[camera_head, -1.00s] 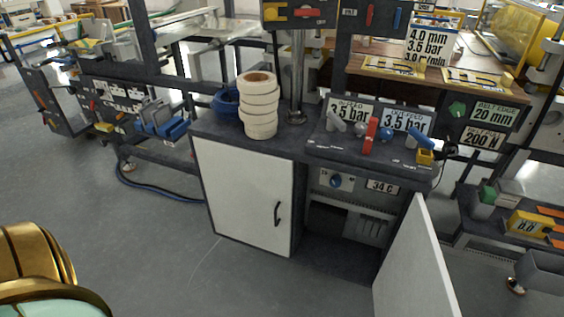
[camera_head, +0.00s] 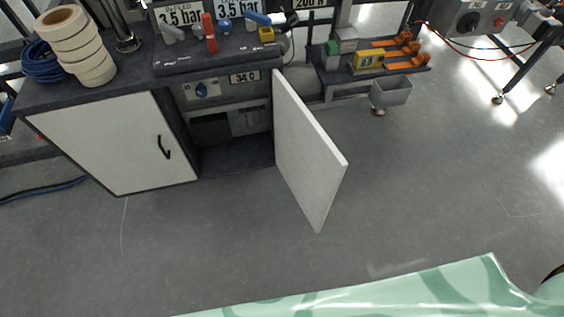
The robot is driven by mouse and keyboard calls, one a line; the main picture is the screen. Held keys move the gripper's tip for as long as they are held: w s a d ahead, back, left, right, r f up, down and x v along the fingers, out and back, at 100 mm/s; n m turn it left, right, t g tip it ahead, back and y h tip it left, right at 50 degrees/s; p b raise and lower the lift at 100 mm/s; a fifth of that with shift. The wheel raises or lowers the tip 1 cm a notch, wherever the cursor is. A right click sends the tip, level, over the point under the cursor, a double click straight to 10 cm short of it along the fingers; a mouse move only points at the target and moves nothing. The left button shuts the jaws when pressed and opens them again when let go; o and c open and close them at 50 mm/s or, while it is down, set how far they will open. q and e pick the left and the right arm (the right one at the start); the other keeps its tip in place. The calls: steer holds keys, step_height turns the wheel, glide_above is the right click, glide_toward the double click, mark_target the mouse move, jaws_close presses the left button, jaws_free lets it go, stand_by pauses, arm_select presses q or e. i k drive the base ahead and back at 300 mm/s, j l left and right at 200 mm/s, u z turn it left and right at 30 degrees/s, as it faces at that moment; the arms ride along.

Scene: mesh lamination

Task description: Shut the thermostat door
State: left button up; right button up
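The thermostat door (camera_head: 308,150) is a white panel standing wide open. It is hinged at the right side of the cabinet opening and swings out toward me. A closed white door (camera_head: 112,146) with a black handle (camera_head: 163,147) covers the left half of the cabinet. Neither of my grippers shows in the head view.
The dark cabinet top (camera_head: 131,83) carries a stack of cream rolls (camera_head: 77,46), a blue coil (camera_head: 41,62) and a lever panel. A low shelf with a grey bin (camera_head: 390,92) stands behind the door to the right. The grey floor (camera_head: 230,235) in front is clear.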

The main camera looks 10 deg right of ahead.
mark_target(312, 167)
steer(key=l+u, duration=0.95)
steer(key=l, duration=0.15)
steer(key=k+l, duration=0.15)
steer(key=l, duration=0.2)
steer(key=k+l+u, duration=0.1)
steer(key=l, duration=0.25)
steer(key=k+l, duration=0.15)
steer(key=l, duration=0.2)
steer(key=k+l+u, duration=0.1)
steer(key=l, duration=0.25)
steer(key=k, duration=0.65)
steer(key=l+u, duration=0.2)
steer(key=i, duration=0.05)
